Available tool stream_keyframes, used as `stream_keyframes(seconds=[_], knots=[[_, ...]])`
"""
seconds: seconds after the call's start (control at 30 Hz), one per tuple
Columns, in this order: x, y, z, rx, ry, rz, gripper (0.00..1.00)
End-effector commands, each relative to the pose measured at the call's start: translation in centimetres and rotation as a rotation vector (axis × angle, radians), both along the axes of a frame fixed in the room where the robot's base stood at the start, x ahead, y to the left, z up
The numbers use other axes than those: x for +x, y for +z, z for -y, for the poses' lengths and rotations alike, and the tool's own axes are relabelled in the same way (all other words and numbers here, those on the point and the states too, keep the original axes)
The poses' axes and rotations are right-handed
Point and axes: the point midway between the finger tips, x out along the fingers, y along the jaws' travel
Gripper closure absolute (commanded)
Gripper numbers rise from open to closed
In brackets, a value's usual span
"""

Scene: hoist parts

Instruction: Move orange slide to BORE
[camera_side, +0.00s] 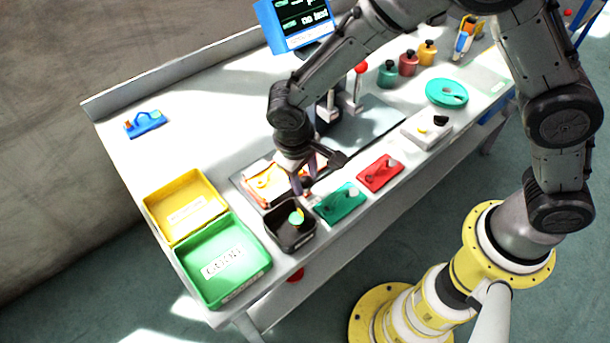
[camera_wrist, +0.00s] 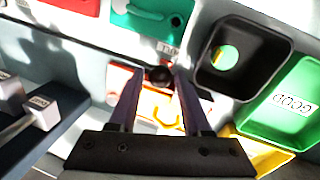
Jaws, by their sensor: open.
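An orange part (camera_side: 266,183), which looks like the orange slide, sits on a pale plate in a dark-edged tray on the bench. It also shows in the wrist view (camera_wrist: 165,106), partly hidden by my fingers. My gripper (camera_side: 306,187) points down at the right end of this part. In the wrist view my gripper (camera_wrist: 157,80) is open, its two fingers on either side of a dark round knob or hole (camera_wrist: 159,76). I cannot tell whether the fingers touch anything. I cannot read a BORE label in either view.
A black bin (camera_side: 279,239) holding a green disc stands close in front, beside green (camera_side: 340,204) and red (camera_side: 381,173) plates. Yellow (camera_side: 161,205) and green (camera_side: 237,285) bins stand left. A red-knobbed lever press (camera_side: 359,92) stands behind. The bench's back left is mostly clear.

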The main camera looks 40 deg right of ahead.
Motion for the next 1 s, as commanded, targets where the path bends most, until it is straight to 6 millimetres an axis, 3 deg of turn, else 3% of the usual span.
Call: stream_keyframes(seconds=[0.1,0.37,0.4,1.0], knots=[[0.0,0.01,0.01,0.0,0.0,0.0,0.52],[0.01,0.04,-0.01,0.0,0.0,0.0,0.98],[0.02,0.05,-0.01,0.0,0.0,0.0,1.0],[0.04,0.12,-0.04,0.0,0.0,0.002,1.0]])
